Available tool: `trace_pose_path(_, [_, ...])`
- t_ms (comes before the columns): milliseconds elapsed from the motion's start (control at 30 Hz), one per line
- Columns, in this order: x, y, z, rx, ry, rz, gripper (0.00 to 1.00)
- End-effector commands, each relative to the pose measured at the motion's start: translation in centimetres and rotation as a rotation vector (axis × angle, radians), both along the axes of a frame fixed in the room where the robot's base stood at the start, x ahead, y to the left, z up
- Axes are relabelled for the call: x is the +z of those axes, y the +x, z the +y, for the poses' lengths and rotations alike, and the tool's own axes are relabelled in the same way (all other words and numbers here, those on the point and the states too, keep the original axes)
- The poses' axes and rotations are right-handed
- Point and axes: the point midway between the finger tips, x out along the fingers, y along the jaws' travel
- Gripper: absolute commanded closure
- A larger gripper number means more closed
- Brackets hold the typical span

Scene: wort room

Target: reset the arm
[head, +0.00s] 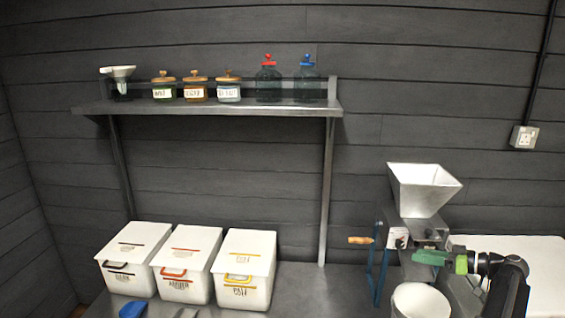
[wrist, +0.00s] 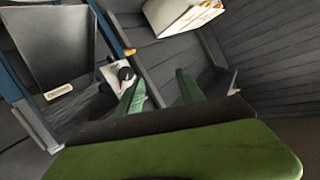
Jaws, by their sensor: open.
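My gripper (head: 430,257) is at the right in the head view, held in front of the grain mill (head: 408,225) and above a white bucket (head: 420,300). Its green fingers also show in the wrist view (wrist: 160,92), spread apart with nothing between them. My dark arm comes in from the lower right in the head view. The mill has a metal hopper (head: 424,188) on top and a wooden crank handle (head: 360,240) at its left.
Three white lidded bins (head: 240,270) stand on the metal bench (head: 340,285). A blue scoop (head: 132,309) lies before them. A wall shelf (head: 210,106) holds a funnel, three jars and two bottles. The bench between bins and mill is clear.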

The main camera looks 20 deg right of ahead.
Motion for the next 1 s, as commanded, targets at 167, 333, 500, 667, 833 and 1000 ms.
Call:
trace_pose_path(167, [-3.4, 5.9, 15.2, 0.115, 0.024, 0.402, 0.55])
trace_pose_path(333, [-6.8, 6.9, 29.2, 0.118, -0.08, 0.801, 0.55])
trace_pose_path(500, [-8.4, 4.7, 39.9, 0.002, -0.293, 1.08, 0.55])
trace_pose_path(667, [-8.4, 2.4, 45.6, -0.154, -0.481, 1.171, 0.55])
trace_pose_path(833, [-8.2, 1.5, 47.7, -0.248, -0.568, 1.177, 0.55])
trace_pose_path(1000, [-8.3, 1.5, 47.7, -0.261, -0.575, 1.177, 0.55])
